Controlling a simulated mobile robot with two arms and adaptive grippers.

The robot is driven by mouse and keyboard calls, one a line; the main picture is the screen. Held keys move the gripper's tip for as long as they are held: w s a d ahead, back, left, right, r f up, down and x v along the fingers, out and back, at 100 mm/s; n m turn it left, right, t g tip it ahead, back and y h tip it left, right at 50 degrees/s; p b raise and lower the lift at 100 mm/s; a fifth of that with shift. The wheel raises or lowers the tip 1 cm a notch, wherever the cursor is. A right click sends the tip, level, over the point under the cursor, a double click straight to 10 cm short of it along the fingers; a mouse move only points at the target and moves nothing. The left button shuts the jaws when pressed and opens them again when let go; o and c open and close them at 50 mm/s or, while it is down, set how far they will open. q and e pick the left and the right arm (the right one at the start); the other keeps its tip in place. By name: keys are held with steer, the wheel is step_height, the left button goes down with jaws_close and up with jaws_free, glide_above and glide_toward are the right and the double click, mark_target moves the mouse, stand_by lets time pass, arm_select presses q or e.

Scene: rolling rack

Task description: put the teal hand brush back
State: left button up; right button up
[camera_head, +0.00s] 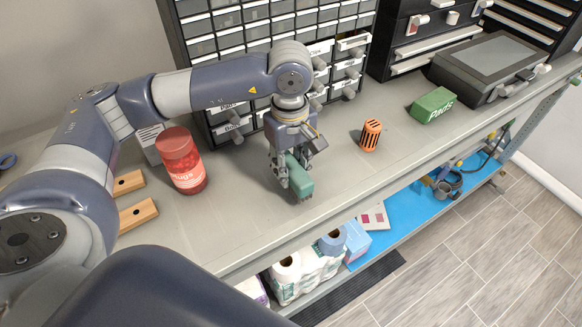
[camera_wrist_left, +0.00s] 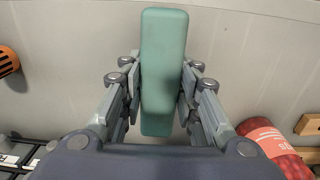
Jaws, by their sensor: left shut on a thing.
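The teal hand brush (camera_head: 299,176) is between the fingers of my left gripper (camera_head: 291,170) at the middle of the grey bench top. In the left wrist view the brush (camera_wrist_left: 163,65) runs lengthwise between both fingers, and the left gripper (camera_wrist_left: 161,88) is shut on its sides. In the head view the brush is just over or on the bench; I cannot tell whether it touches. Part of it is hidden behind the fingers. My right gripper is not in view.
A red jar (camera_head: 181,161) and wooden blocks (camera_head: 137,214) stand left of the gripper. An orange-black cylinder (camera_head: 370,136), a green box (camera_head: 433,106) and a grey case (camera_head: 484,68) stand to the right. Drawer cabinets (camera_head: 225,48) line the back. The front bench edge is close.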

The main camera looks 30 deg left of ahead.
mark_target(290, 165)
arm_select(q)
steer(key=shift+f+p, duration=0.45)
steer(key=shift+f, duration=0.7)
steer(key=shift+f+b, duration=0.2)
steer(key=shift+b, duration=0.15)
steer(key=o, duration=1)
steer(key=shift+r, duration=0.1)
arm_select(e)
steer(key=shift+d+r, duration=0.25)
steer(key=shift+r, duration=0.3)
arm_select(q)
steer(key=shift+o, duration=0.2)
steer(key=shift+r, duration=0.1)
step_height(290, 165, up, 11)
steer(key=b, duration=0.3)
steer(key=shift+r+b, duration=0.1)
steer(key=shift+b, duration=0.2)
steer(key=shift+r, duration=0.4)
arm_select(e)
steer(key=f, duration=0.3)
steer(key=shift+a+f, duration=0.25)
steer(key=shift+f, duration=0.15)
